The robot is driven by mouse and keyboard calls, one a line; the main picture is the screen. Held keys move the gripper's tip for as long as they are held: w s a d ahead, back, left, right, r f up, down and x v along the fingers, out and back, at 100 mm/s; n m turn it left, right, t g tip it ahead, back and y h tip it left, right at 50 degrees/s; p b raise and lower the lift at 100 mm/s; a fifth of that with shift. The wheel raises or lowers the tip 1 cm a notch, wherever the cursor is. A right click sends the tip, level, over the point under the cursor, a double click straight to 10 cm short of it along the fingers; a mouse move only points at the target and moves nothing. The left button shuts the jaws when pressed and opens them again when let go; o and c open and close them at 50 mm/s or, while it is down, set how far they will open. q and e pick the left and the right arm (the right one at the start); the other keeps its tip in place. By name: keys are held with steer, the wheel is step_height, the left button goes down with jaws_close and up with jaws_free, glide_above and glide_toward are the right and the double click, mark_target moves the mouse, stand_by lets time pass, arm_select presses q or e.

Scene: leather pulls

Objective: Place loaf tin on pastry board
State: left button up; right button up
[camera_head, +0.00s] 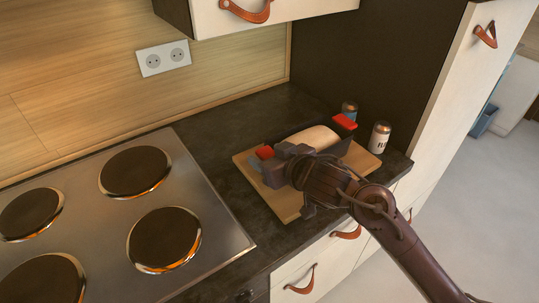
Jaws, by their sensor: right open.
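The loaf tin (345,122), dark with red end grips and a pale brown loaf inside, appears to rest upright on the wooden pastry board (283,204). The board lies on the dark worktop, right of the hob. My right gripper (270,166) is open at the tin's near left end, close to its left red grip. My gripper and wrist hide the tin's near side and the middle of the board, so I cannot tell whether gripper and tin touch. My left gripper is not in view.
A white-labelled shaker (380,138) and a jar with a brownish lid (349,109) stand close behind and right of the tin. The hob (215,228) with several round plates fills the left. A tall dark cabinet side (380,55) rises behind.

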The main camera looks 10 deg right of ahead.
steer(key=shift+r, duration=0.1)
steer(key=p+v, duration=0.5)
steer(key=v, duration=0.7)
stand_by(0.4)
